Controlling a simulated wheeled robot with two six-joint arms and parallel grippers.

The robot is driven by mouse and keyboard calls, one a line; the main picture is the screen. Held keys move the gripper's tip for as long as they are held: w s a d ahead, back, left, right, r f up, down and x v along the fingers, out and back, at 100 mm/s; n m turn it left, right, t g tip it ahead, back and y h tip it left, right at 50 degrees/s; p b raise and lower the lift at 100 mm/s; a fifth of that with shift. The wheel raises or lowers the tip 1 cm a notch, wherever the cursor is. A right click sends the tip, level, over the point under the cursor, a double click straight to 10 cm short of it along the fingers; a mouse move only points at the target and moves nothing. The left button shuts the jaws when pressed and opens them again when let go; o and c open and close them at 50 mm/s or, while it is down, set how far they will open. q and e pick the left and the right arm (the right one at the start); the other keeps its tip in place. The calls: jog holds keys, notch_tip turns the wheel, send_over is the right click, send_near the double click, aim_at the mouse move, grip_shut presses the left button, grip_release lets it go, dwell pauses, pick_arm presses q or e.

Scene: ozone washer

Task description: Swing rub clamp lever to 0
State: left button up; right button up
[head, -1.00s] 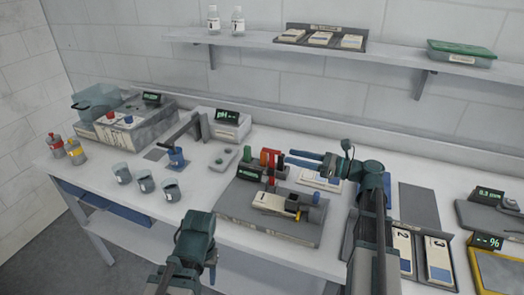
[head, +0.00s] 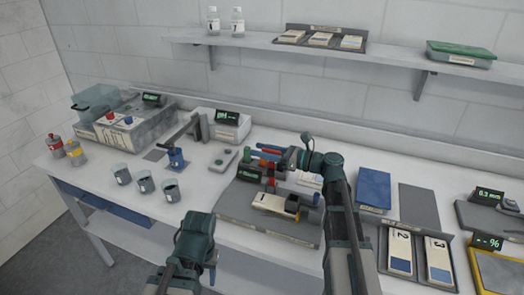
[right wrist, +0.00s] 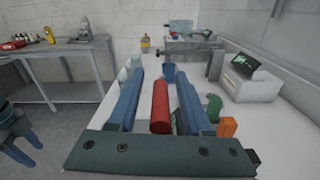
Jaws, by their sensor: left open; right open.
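The rub tester (head: 235,212) is a grey bench device with a small display (head: 248,175) and a cream block (head: 270,203) on top. An upright red handle, which looks like the clamp lever, shows in the right wrist view (right wrist: 160,106) between the blue fingers of my right gripper (right wrist: 168,72). The fingers are open, with gaps to the handle. In the head view my right gripper (head: 256,151) reaches left above the tester's back, partly hiding the levers there. The lever's scale is not readable. My left gripper (head: 212,275) is mostly hidden by its arm, low at the front.
Green (right wrist: 214,107) and orange (right wrist: 227,127) parts stand close to the right finger. Several beakers (head: 145,182) stand left of the tester. A blue pad (head: 374,188) and a tray with cream blocks (head: 418,258) lie to its right. A shelf (head: 260,43) runs above.

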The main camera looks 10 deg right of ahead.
grip_shut()
dwell(1.3)
